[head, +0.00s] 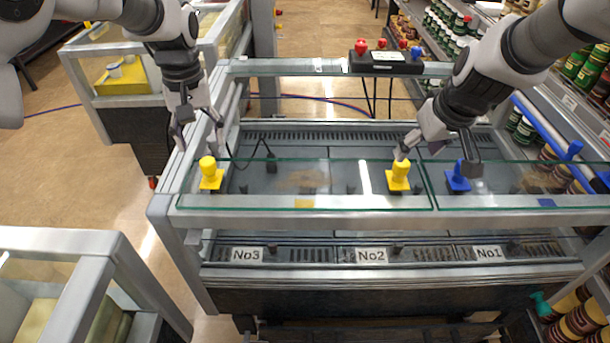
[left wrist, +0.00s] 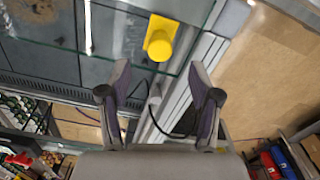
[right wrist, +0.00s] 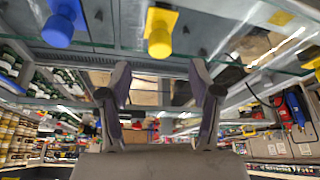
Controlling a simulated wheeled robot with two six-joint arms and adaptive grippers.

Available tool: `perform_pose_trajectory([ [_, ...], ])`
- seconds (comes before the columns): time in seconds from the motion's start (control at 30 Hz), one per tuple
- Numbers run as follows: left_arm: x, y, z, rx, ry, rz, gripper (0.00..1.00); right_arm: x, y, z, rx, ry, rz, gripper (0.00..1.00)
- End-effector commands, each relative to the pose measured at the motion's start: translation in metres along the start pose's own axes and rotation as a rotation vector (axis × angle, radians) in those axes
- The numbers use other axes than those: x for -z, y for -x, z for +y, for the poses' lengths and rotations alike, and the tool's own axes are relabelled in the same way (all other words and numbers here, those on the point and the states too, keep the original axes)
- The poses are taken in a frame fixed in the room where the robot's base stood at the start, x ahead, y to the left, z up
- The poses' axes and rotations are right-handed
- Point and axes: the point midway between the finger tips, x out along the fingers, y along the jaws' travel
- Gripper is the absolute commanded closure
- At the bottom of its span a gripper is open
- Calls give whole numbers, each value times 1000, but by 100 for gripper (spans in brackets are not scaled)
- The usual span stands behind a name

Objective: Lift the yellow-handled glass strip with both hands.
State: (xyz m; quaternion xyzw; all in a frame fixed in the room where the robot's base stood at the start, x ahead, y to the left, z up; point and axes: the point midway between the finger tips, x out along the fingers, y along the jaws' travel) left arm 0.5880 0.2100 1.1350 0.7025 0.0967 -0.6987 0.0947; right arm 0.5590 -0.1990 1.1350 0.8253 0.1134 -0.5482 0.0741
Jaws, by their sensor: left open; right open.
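The glass strip (head: 280,199) with two yellow handles lies flat across the front of the metal frame. Its left yellow handle (head: 210,174) stands near the frame's left end, and its right yellow handle (head: 398,177) stands near the middle. My left gripper (head: 197,140) is open and empty, above and behind the left handle; that handle also shows beyond the fingers in the left wrist view (left wrist: 160,38). My right gripper (head: 435,154) is open and empty, above and behind the right handle, which shows beyond the fingers in the right wrist view (right wrist: 160,32). Neither gripper visibly touches a handle.
A blue handle (head: 457,178) on a neighbouring glass strip (head: 520,199) stands close right of the right yellow handle. A control box (head: 386,62) with red knobs sits at the frame's back. Labelled slots No3, No2 and No1 line the front below. Shelves with jars flank the right side.

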Motion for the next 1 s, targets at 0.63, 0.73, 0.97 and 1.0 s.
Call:
perform_pose_trajectory([
  [0.63, 0, -74, 0, 1, 0, -2, 37, -1, -75, 0, 1, -1, -3, 37],
  [0.73, 0, -79, 0, 0, 0, -1, 37, 0, -78, 0, 0, 0, -1, 37],
  [0.97, 0, -79, 0, 0, 0, -1, 37, 0, -79, 0, 0, 0, -1, 37],
  [1.0, 0, -79, 0, 0, 0, -1, 51, 0, -79, 0, 0, 0, -1, 51],
])
